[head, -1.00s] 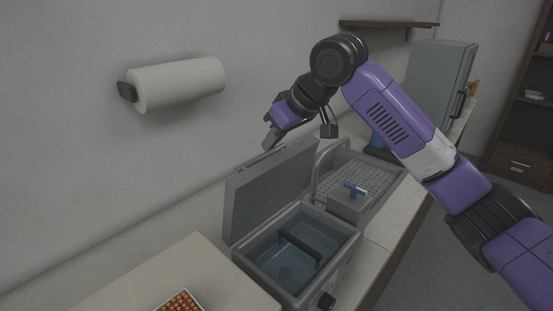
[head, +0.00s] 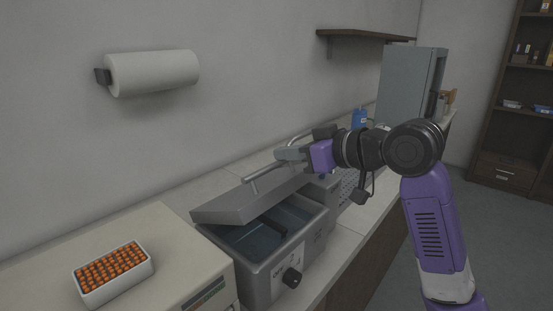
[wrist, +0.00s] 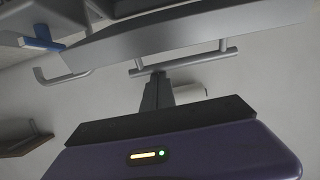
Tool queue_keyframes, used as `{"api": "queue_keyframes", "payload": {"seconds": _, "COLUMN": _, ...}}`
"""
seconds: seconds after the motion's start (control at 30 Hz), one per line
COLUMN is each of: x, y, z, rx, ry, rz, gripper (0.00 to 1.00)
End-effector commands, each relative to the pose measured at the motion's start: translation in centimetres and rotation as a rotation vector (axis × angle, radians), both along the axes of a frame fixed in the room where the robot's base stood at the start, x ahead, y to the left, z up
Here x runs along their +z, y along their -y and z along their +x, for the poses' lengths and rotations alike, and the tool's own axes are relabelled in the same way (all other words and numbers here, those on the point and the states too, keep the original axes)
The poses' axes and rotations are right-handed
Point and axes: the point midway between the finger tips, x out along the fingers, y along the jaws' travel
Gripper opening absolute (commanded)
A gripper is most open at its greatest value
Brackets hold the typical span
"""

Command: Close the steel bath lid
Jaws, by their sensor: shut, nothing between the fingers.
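The steel bath (head: 258,275) stands on the counter, with dark water and a black bar showing inside. Its grey lid (head: 228,207) is tilted low over the basin and partly open, leaving a gap at the front. A bar handle (head: 265,179) shows at the lid. My gripper (head: 282,157) is shut and empty, reaching in from the right at the handle. In the wrist view, the lid (wrist: 190,32) spans the top, and the handle bar (wrist: 190,61) lies at my fingertips (wrist: 157,82). I cannot tell whether they touch.
A white rack of orange-topped pieces (head: 112,272) sits on a beige box (head: 185,245) left of the bath. A perforated drainer (head: 350,190) lies to the right, partly hidden by my arm. A paper towel roll (head: 153,73) hangs on the wall.

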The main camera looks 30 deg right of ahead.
Motion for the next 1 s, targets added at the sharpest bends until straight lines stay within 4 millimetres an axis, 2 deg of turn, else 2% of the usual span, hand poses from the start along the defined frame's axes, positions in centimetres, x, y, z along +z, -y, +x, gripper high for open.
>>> {"api": "queue_keyframes", "payload": {"seconds": 0.03, "x": -1.6, "y": 0.2, "z": -0.5, "rx": -0.001, "ry": 0.029, "rz": 0.016, "gripper": 0.00}}
{"api": "queue_keyframes", "payload": {"seconds": 0.5, "x": -5.9, "y": 1.5, "z": -3.8, "rx": 0.000, "ry": 0.288, "rz": 0.122, "gripper": 0.00}}
{"api": "queue_keyframes", "payload": {"seconds": 0.8, "x": -7.6, "y": 1.9, "z": -4.8, "rx": 0.001, "ry": 0.402, "rz": 0.167, "gripper": 0.00}}
{"api": "queue_keyframes", "payload": {"seconds": 1.0, "x": -8.1, "y": 2.1, "z": -5.1, "rx": 0.001, "ry": 0.442, "rz": 0.184, "gripper": 0.00}}
